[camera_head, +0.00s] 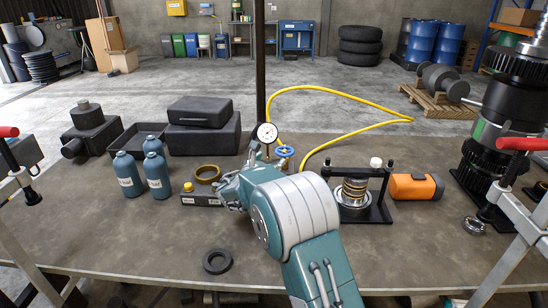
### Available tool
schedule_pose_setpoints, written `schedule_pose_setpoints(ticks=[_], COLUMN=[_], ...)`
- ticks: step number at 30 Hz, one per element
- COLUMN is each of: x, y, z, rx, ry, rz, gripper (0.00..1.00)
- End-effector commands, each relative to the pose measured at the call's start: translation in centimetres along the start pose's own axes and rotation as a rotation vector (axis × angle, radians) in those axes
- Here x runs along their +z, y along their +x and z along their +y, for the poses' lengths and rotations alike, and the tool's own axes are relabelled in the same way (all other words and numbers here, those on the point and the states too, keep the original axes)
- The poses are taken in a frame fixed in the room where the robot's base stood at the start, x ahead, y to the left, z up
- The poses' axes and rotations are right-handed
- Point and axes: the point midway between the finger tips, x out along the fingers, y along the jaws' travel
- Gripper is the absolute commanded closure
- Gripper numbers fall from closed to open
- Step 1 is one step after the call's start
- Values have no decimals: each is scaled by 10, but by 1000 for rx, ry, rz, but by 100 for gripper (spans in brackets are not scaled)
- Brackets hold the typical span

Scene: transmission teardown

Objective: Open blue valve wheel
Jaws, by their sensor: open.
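The small blue valve wheel (284,151) stands near the back edge of the workbench, beside a round white-faced pressure gauge (266,133) and the yellow hose. My teal and white arm reaches in from the lower right of centre. My gripper (229,190) is at the far left end of the arm, in front and to the left of the wheel, clear of it. It is open, but its fingers are small and partly hidden by my arm. The lower part of the valve is hidden behind my arm.
A brass ring (207,174) on a dark block is close to my gripper. Blue bottles (157,174) and black cases (204,130) stand left. A press fixture (356,190), an orange cylinder (416,186) and a tall gear stack (507,110) stand right. A black ring (217,261) lies in front.

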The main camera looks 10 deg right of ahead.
Motion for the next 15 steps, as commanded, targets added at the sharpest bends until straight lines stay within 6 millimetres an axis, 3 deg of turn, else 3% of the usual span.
schedule_pose_setpoints(ticks=[15], x=[0], y=[-30], z=[9], rx=[1], ry=[0], rz=[0], gripper=[0])
